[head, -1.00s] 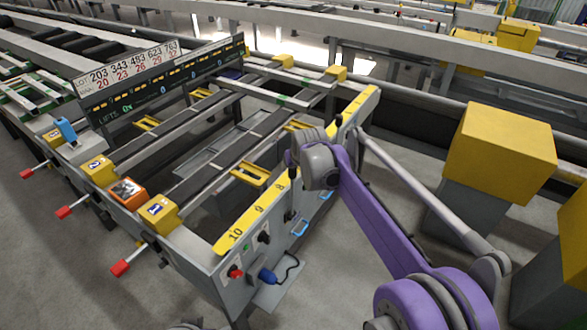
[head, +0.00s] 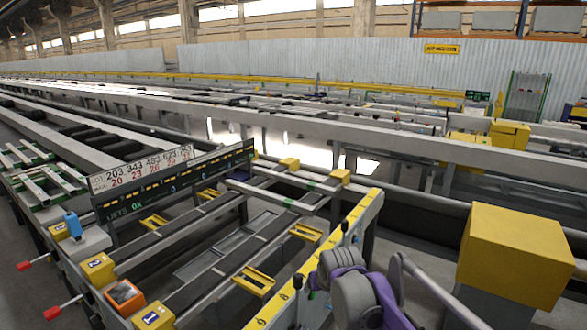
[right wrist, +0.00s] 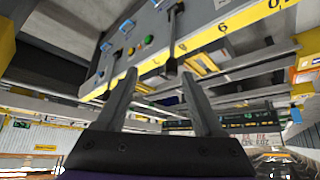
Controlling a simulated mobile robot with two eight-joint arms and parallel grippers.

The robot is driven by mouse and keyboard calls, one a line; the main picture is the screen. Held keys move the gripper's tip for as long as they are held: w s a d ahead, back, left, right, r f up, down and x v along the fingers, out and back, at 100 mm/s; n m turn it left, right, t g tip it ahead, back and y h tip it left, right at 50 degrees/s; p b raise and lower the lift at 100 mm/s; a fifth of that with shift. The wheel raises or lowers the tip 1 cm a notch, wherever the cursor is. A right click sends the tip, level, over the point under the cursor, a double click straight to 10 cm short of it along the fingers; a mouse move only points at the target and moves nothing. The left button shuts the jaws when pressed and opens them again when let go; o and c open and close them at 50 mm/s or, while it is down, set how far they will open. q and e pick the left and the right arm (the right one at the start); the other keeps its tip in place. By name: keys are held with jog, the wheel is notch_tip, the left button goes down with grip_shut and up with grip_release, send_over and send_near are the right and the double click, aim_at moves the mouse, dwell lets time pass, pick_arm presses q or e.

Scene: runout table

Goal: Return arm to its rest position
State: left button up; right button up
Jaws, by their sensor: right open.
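My right gripper (right wrist: 159,75) shows in the right wrist view with its two dark fingers spread apart and nothing between them. Behind the fingers is the yellow numbered edge strip (right wrist: 225,40) of the runout table, with the control panel side above it in this tilted view. In the head view my purple and grey right arm is low and right of centre, beside the table's yellow edge strip (head: 352,222). The gripper end cannot be made out there. My left gripper is in neither current view.
Yellow boxes numbered 2 (head: 98,268) and 1 (head: 153,317), an orange box (head: 125,297) and red-tipped levers (head: 65,312) line the table's front left. A large yellow block (head: 515,255) stands right of my arm. A long rail (head: 400,147) crosses behind.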

jog(key=s+d+m+p, duration=0.1)
jog(key=s+d, duration=0.3)
jog(key=s, duration=0.5)
jog(key=s+d+p, duration=0.1)
jog(key=s+d, duration=0.3)
jog(key=s, duration=0.6)
jog(key=s+d+f, duration=0.1)
jog(key=s+f, duration=0.2)
jog(key=s, duration=0.4)
jog(key=s+d+f+g+h+p, duration=0.1)
jog(key=s+f, duration=0.3)
jog(key=s, duration=0.3)
jog(key=shift+s+d+f+m+g, duration=0.2)
jog(key=shift+s+d+m+g, duration=0.1)
jog(key=shift+d+m, duration=0.1)
